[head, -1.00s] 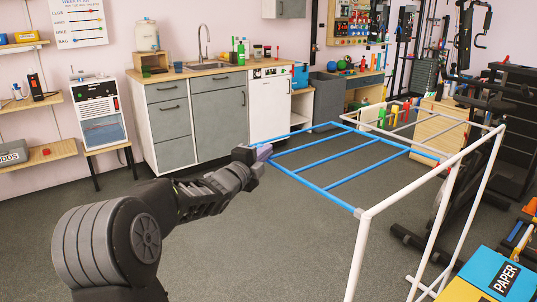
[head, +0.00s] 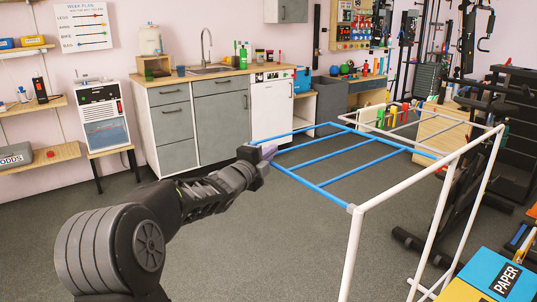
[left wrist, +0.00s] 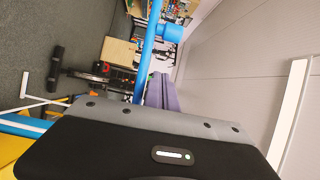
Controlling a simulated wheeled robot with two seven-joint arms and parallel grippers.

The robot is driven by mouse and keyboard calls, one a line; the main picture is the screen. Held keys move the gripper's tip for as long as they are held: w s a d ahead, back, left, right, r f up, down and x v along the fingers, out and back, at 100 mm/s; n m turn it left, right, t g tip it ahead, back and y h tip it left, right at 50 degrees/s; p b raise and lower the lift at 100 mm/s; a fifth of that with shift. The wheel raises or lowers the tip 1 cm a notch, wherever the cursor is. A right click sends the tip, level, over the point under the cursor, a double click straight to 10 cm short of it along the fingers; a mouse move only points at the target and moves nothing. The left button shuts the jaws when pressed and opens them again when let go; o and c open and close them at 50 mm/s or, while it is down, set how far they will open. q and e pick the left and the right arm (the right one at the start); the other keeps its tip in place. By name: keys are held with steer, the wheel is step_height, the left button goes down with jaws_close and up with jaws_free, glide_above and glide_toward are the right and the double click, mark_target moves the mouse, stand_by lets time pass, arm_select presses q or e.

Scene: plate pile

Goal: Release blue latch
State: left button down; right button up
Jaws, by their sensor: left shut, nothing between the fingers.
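A white tube frame (head: 398,185) with a blue ladder-like side (head: 330,160) and blue rungs stands right of centre in the head view. My left gripper (head: 269,152) is at the near left corner of the blue side, its purple-grey fingers shut and empty. In the left wrist view the fingers (left wrist: 162,92) point up the picture, beside a blue tube (left wrist: 147,55). A blue round fitting (left wrist: 172,33) sticks out from that tube just beyond the fingertips; I cannot tell if it is the latch. Contact between fingers and tube is unclear. My right gripper is not in view.
A sink counter with grey cabinets (head: 222,125) and a white appliance (head: 271,108) stand behind. Gym equipment (head: 490,75) is at the right. A blue and yellow box marked PAPER (head: 492,278) is at the lower right. The grey floor (head: 240,250) in front is clear.

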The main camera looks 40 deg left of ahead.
arm_select(q)
steer(key=s, duration=0.8)
steer(key=shift+d, duration=0.35)
steer(key=shift+f, duration=0.1)
